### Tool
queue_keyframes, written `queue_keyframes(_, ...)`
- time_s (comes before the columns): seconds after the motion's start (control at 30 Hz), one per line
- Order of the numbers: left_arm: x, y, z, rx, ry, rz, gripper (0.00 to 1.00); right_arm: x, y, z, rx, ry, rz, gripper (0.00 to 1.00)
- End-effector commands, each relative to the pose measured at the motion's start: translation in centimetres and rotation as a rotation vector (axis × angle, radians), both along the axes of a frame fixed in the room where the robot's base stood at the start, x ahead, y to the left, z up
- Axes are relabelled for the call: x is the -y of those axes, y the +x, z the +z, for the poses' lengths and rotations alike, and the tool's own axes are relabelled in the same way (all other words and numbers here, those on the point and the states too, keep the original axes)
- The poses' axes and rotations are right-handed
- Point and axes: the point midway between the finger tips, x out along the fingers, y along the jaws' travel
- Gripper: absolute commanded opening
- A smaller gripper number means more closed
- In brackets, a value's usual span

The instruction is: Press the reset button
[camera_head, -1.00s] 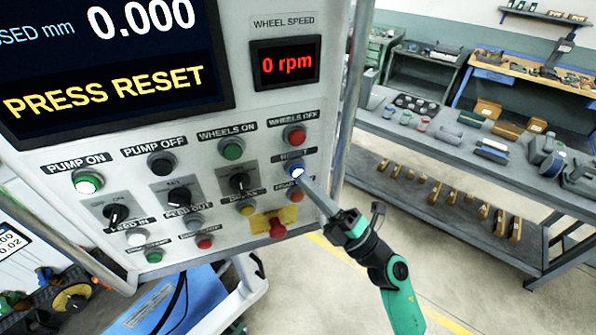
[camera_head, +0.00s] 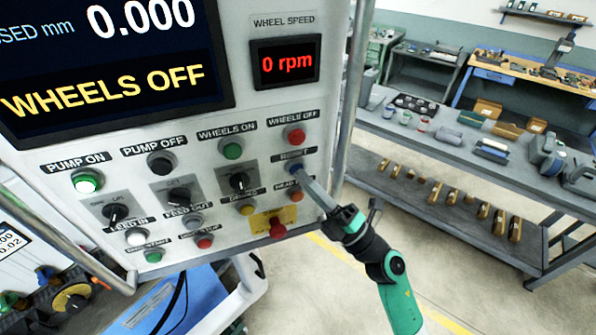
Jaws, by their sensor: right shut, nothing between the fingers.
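The blue reset button (camera_head: 292,167) sits on the light grey control panel (camera_head: 130,185), under a label and below the red wheels off button (camera_head: 295,135). The button is not lit. My right gripper (camera_head: 303,174) is shut and empty, with its fingertips at the reset button, covering part of it. They look to be touching it, though the exact contact is hard to see. The screen (camera_head: 110,60) reads "WHEELS OFF" in yellow. My left gripper is not in view.
Other buttons and knobs lie close by, including a green wheels on button (camera_head: 232,150) and a red emergency stop (camera_head: 277,228) on a yellow plate. A metal rail (camera_head: 350,100) runs along the panel's right edge. A grey bench (camera_head: 440,150) stands at the right.

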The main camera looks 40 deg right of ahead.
Motion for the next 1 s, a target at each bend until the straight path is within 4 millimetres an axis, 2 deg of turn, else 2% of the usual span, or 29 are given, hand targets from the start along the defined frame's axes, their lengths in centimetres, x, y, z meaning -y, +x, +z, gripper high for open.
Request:
queue_keyframes(0.33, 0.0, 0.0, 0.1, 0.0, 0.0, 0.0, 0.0, 0.1, 0.0, 0.0, -0.001, 0.001, -0.002, 0.0)
queue_keyframes(0.7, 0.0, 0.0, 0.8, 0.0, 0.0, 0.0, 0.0, -0.7, -1.6, 0.1, -0.001, 0.002, -0.001, 0.0)
queue_keyframes(1.0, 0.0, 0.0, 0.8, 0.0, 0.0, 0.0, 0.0, -0.8, -1.7, 0.1, 0.0, 0.001, -0.001, 0.0)
